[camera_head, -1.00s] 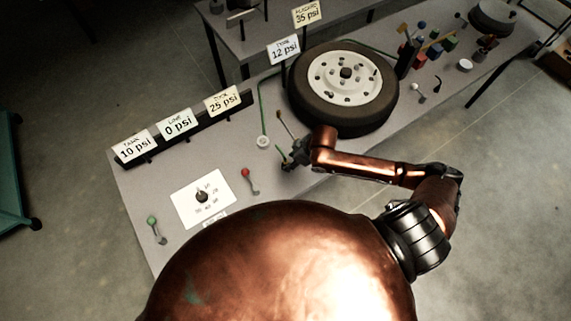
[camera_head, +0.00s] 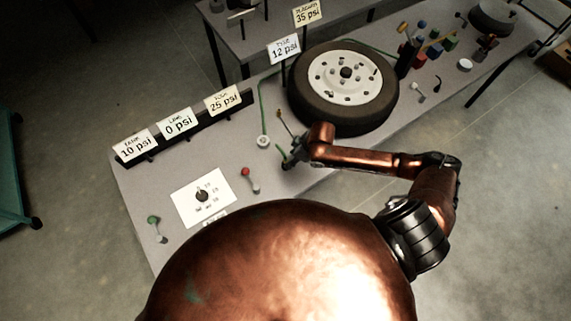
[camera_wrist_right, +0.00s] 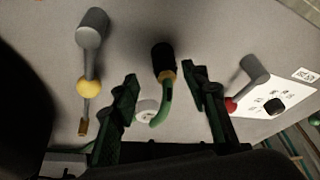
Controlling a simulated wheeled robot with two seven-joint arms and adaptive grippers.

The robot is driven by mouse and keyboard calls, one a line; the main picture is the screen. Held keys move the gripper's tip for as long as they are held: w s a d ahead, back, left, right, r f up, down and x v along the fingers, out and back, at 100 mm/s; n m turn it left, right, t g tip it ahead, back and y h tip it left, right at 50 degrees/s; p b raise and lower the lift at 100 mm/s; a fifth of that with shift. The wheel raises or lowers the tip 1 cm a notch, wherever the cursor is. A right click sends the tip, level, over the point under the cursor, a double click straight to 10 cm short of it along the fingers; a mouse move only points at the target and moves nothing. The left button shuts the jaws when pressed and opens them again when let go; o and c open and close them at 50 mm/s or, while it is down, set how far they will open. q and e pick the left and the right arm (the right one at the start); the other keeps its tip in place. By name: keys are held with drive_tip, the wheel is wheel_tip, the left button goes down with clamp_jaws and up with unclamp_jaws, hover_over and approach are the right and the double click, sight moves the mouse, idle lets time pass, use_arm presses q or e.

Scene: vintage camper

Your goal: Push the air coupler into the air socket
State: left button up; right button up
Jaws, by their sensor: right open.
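In the right wrist view, the air coupler appears to be the black cylinder (camera_wrist_right: 163,58) with a brass-coloured ring and a curved green hose end. My right gripper (camera_wrist_right: 165,86) is open, with one finger on each side of the coupler and hose and visible gaps between. In the head view my right gripper (camera_head: 291,157) is low over the bench in front of the tyre, and hides most of the coupler. A white round fitting (camera_head: 263,141) at the end of a green hose stands to its left; I cannot tell whether it is the air socket. My left gripper is not in view.
A lever with a yellow knob (camera_wrist_right: 89,87) stands beside the gripper, and a red-knobbed lever (camera_head: 246,174) is to its left. The tyre (camera_head: 343,90) is close behind. Pressure signs (camera_head: 178,123) line the back edge. A dial card (camera_head: 202,198) lies at front left.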

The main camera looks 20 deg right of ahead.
drive_tip(key=shift+a+x, duration=0.15)
drive_tip(key=shift+x, duration=1.15)
drive_tip(key=shift+a+x, duration=0.2)
drive_tip(key=shift+x, duration=1.1)
drive_tip(key=shift+s, duration=0.15)
drive_tip(key=shift+r, duration=0.1)
drive_tip(key=shift+c, duration=0.7)
clamp_jaws()
